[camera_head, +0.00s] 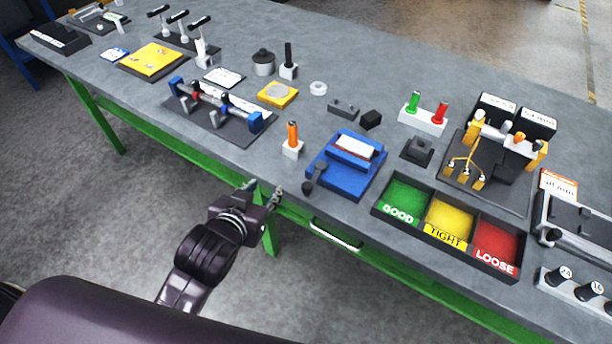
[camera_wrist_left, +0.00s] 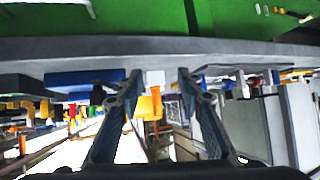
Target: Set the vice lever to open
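The blue vice (camera_head: 335,182) stands near the front edge of the grey table, with a pale block between its jaws. Its dark lever, ending in a black knob (camera_head: 308,187), sticks out at the vice's left front side. I cannot tell its setting. My left gripper (camera_head: 264,187) is open and empty, just off the table's front edge, left of the lever and apart from it. In the left wrist view the gripper (camera_wrist_left: 159,76) shows spread fingers with nothing held. That picture looks upside down; a blue shape (camera_wrist_left: 85,80) left of the fingers seems to be the vice. My right gripper is not in view.
An orange-handled tool in a white block (camera_head: 291,150) stands left of the vice. A sorting tray (camera_head: 434,239) with green, yellow and red bins lies to its right. A blue-ended fixture (camera_head: 215,110) stands farther left. The table's green frame (camera_head: 170,135) runs below the edge.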

